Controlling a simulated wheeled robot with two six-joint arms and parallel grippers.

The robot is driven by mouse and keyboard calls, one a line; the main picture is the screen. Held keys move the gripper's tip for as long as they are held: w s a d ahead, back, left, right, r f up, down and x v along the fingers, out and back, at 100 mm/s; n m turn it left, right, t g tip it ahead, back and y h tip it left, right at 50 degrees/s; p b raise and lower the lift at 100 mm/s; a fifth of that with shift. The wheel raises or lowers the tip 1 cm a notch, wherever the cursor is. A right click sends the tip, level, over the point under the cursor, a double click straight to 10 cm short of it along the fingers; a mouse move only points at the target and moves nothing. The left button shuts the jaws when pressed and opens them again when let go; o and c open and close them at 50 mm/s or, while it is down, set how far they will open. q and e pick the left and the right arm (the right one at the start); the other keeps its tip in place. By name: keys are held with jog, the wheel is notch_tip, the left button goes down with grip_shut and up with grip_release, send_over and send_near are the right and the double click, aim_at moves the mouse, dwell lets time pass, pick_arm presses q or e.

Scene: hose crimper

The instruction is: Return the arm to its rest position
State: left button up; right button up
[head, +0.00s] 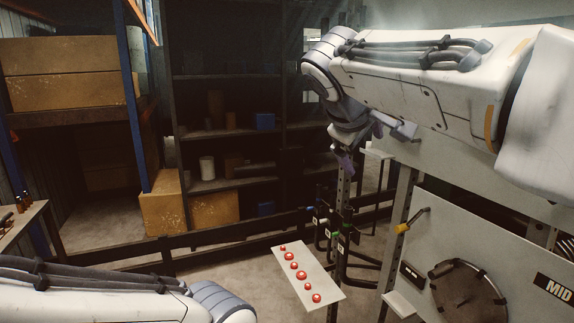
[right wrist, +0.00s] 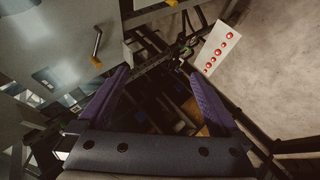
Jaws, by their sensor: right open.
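My right arm (head: 420,85) reaches in from the right across the upper part of the head view. Its gripper (head: 345,158) hangs at the end, pointing down, in front of the dark shelving and beside the grey machine. In the right wrist view the two purple fingers of the right gripper (right wrist: 160,88) stand wide apart with nothing between them. My left arm (head: 90,292) shows at the lower left; its gripper is out of view.
The machine's panel (head: 465,225) has a round plate (head: 468,290) and a yellow-knobbed lever (head: 411,221). A white board with red buttons (head: 322,279) stands left of it. Dark rails run behind. Cardboard boxes (head: 62,55) fill a rack at left.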

jog(key=s+a+f+n+g+y+b, duration=0.1)
jog(key=s+a+f, duration=0.2)
jog(key=f, duration=0.3)
jog(key=s+a+f+g+y, duration=0.1)
jog(key=s+a+f+y, duration=0.15)
jog(key=f, duration=0.35)
jog(key=s+a+f+g+y+b, duration=0.1)
jog(key=s+a+f+g, duration=0.1)
jog(key=s+f, duration=1)
jog(key=s+a+f+m+g+y+b, duration=0.1)
jog(key=s+f+g, duration=0.4)
jog(key=s+f, duration=0.6)
jog(key=shift+s+a+f+b, duration=0.35)
jog(key=shift+s+a+b, duration=0.2)
jog(key=shift+s+b, duration=0.2)
jog(key=shift+y, duration=0.25)
